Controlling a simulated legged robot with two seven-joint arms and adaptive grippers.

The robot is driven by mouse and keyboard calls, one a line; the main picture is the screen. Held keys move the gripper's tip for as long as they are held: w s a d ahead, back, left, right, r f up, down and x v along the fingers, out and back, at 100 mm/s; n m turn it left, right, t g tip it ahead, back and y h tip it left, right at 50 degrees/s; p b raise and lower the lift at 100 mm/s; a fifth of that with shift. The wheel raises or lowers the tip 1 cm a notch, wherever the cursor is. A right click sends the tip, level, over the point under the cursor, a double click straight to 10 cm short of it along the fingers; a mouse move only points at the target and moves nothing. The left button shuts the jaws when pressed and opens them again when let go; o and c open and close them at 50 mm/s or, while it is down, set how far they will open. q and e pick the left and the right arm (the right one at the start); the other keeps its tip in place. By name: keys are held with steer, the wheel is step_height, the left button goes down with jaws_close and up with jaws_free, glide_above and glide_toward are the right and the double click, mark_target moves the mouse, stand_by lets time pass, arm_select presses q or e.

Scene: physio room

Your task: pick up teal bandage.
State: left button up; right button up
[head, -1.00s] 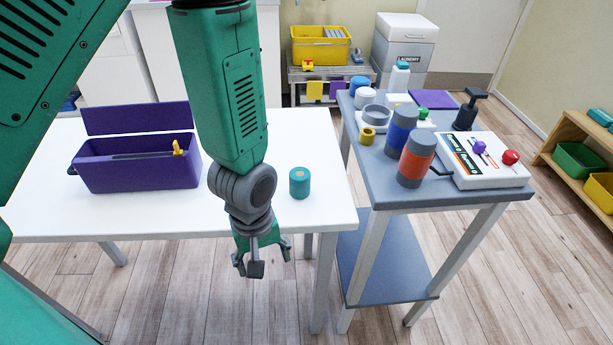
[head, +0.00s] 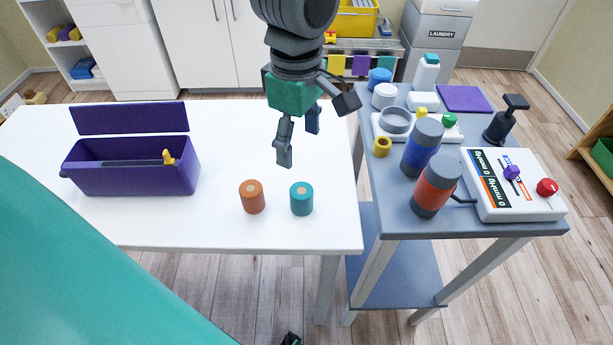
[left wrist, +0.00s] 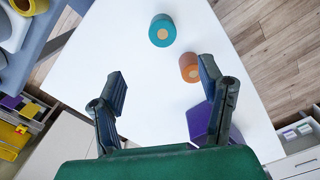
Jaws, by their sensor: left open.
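The teal bandage (head: 301,199) is a short upright roll near the right front corner of the white table (head: 225,225). It also shows in the left wrist view (left wrist: 162,31), beyond the fingers. An orange bandage (head: 252,197) stands just left of it, apart from it. My left gripper (head: 309,138) is open and empty above the table, behind and above the teal bandage in the head view. Its spread fingers also show in the left wrist view (left wrist: 165,95).
An open purple box (head: 130,180) stands on the left of the table. A grey-blue cart (head: 390,215) on the right holds bottles (head: 423,145), a white gauge device (head: 500,205) and a black pump (head: 505,120). The table's middle is clear.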

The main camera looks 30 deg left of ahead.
arm_select(q)
steer(key=b, duration=0.2)
glide_above(300, 190)
steer(key=d, duration=0.2)
steer(key=f, duration=0.5)
steer(key=shift+d+f, duration=0.2)
steer(key=shift+f, duration=0.2)
steer(key=a+f, duration=0.2)
steer(key=f, duration=0.1)
steer(key=shift+a+f, duration=0.15)
steer(key=shift+a, duration=0.1)
step_height(300, 190, down, 4)
steer(key=shift+w+r+b, duration=0.1)
steer(key=shift+r+b, duration=0.15)
steer(key=shift+b, duration=0.45)
steer(key=shift+d+f, duration=0.15)
steer(key=shift+d, duration=0.5)
steer(key=shift+a, duration=0.25)
steer(key=c, duration=0.9)
steer(key=shift+a, duration=0.25)
steer(key=c, duration=0.3)
steer(key=shift+a, duration=0.15)
arm_select(e)
steer(key=f, duration=0.2)
steer(key=d+f, duration=0.1)
steer(key=shift+s+f, duration=0.25)
steer(key=shift+f, duration=0.1)
